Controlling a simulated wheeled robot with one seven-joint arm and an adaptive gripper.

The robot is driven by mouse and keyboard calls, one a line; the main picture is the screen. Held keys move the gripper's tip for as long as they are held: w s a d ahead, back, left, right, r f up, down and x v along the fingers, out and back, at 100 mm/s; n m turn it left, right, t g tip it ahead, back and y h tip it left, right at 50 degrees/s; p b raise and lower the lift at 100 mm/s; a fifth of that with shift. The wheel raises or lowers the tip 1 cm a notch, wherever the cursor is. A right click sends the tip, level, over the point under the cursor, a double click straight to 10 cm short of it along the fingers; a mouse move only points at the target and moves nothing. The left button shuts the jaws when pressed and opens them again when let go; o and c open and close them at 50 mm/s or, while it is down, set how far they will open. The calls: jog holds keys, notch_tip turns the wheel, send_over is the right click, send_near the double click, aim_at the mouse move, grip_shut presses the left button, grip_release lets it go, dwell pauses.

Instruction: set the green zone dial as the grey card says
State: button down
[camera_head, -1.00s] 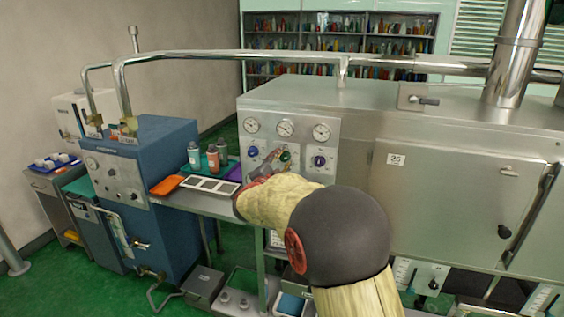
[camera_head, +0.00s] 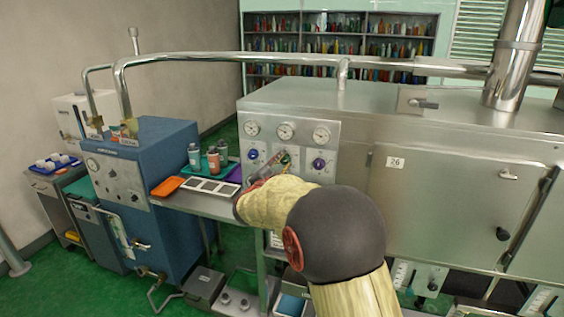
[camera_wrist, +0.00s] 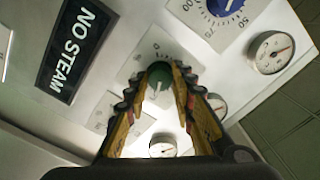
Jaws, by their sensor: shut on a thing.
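The green zone dial (camera_head: 285,158) is on the steel front panel, in the middle of a row of three dials. In the wrist view the green dial (camera_wrist: 160,73) sits between my two fingertips on a pale scale plate with a 0 mark. My gripper (camera_wrist: 160,82) is shut on the dial, one finger on each side. Most of the scale's other marks are hidden or too blurred to read, so I cannot tell its exact setting. In the head view my arm partly covers my gripper (camera_head: 273,165). I cannot pick out a grey card with readable writing.
A blue dial (camera_head: 252,154) and a purple dial (camera_head: 318,165) flank the green one, with gauges (camera_head: 285,131) above. A black NO STEAM sign (camera_wrist: 75,50) is beside it. A shelf with a white tray (camera_head: 237,188) and small bottles (camera_head: 214,161) stands left of the panel.

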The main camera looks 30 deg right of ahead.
jog(key=n+p, duration=0.6)
jog(key=p, duration=0.1)
jog(key=shift+r, duration=0.25)
jog(key=n+p, duration=0.4)
jog(key=shift+f, duration=0.1)
jog(key=shift+f+n+p, duration=0.1)
jog(key=shift+n+p, duration=0.95)
jog(key=shift+n, duration=0.05)
jog(key=c, duration=1.5)
grip_release()
